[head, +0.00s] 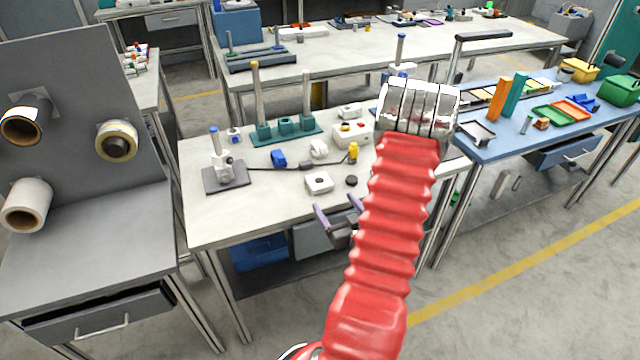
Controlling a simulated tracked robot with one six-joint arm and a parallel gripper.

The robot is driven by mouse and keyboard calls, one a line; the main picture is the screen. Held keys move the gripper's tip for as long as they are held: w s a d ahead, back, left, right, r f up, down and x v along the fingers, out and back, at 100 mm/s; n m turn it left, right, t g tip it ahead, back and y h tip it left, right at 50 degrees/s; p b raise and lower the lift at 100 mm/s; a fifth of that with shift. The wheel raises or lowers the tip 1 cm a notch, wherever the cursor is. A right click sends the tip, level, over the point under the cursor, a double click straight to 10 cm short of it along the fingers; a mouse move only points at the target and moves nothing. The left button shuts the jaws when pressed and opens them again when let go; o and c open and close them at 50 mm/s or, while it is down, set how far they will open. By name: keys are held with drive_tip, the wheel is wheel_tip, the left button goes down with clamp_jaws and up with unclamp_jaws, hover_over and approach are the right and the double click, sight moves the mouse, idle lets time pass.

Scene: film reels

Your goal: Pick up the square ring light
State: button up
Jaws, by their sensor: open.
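A small white square block with a dark round centre, which looks like the square ring light (319,183), lies flat near the front edge of the middle light-topped table (225,222). My gripper (335,204) is at that front edge, just below and slightly right of the ring light in the picture. Its two purple fingers are spread apart with nothing between them. They appear apart from the ring light; their exact height is hard to tell. My red arm hides part of the table's right side.
A small black disc (351,181) lies right of the ring light. Behind are a yellow part (353,152), a blue block (278,158), a white part (318,149) and a green post stand (288,127). A microscope-like stand (224,168) is at left. The table's front left is clear.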

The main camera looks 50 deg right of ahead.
drive_tip(key=shift+s, duration=0.2)
approach(319, 182)
drive_tip(key=shift+w+d+r, duration=0.15)
drive_tip(key=shift+w+d, duration=0.1)
drive_tip(key=shift+w, duration=0.5)
drive_tip(key=shift+w+d+r, duration=0.2)
drive_tip(key=shift+w+d, duration=0.1)
drive_tip(key=shift+w, duration=0.5)
drive_tip(key=shift+x, duration=2.55)
drive_tip(key=shift+c, duration=0.4)
drive_tip(key=c, duration=1.2)
